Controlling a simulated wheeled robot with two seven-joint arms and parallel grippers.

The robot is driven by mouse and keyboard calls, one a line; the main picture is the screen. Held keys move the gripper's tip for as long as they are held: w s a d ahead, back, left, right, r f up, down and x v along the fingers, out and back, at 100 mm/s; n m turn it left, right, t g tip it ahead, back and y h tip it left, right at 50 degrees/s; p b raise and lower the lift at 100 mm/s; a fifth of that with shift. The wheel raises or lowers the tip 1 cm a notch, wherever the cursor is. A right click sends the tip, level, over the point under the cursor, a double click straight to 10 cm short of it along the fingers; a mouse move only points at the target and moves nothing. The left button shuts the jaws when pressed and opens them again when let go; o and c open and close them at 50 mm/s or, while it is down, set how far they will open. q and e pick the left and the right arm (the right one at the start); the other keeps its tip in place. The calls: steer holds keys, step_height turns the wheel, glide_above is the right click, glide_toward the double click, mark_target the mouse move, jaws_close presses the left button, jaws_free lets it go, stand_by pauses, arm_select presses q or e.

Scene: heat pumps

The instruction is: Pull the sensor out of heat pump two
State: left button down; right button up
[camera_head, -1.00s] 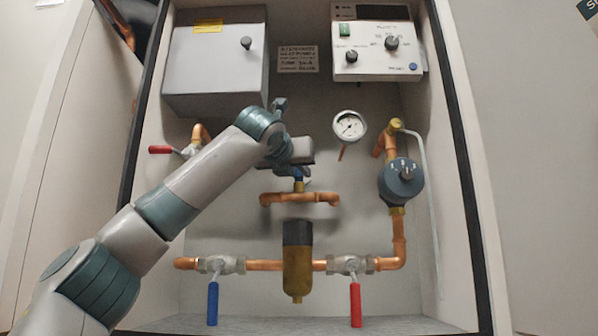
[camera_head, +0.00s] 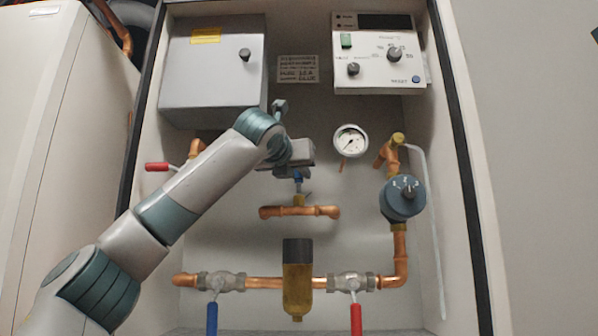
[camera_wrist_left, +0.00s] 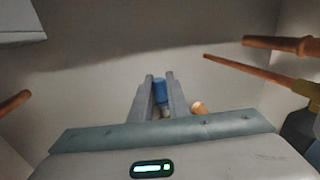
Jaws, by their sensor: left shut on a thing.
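My left gripper (camera_head: 298,166) is shut on the blue sensor (camera_head: 298,176) in the middle of the open cabinet. A thin stem shows below the blue part, just above the brass fitting (camera_head: 299,200) on the short copper pipe (camera_head: 318,212). I cannot tell whether the stem's tip is still inside the fitting. In the left wrist view, the two fingers (camera_wrist_left: 157,92) stand on either side of the blue sensor (camera_wrist_left: 159,90). My right gripper is not in view.
A pressure gauge (camera_head: 350,141) is right of the gripper. A grey box (camera_head: 213,70) and a control panel (camera_head: 378,60) are above. A dark-topped brass filter (camera_head: 298,280) hangs below, between blue (camera_head: 212,318) and red (camera_head: 356,318) valve handles.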

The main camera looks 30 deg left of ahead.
arm_select(q)
steer(key=shift+r, duration=0.15)
steer(key=shift+s, duration=0.15)
steer(key=s+d+b, duration=0.3)
steer(key=s+d, duration=0.5)
steer(key=s, duration=0.5)
steer(key=shift+s+d, duration=0.2)
stand_by(0.9)
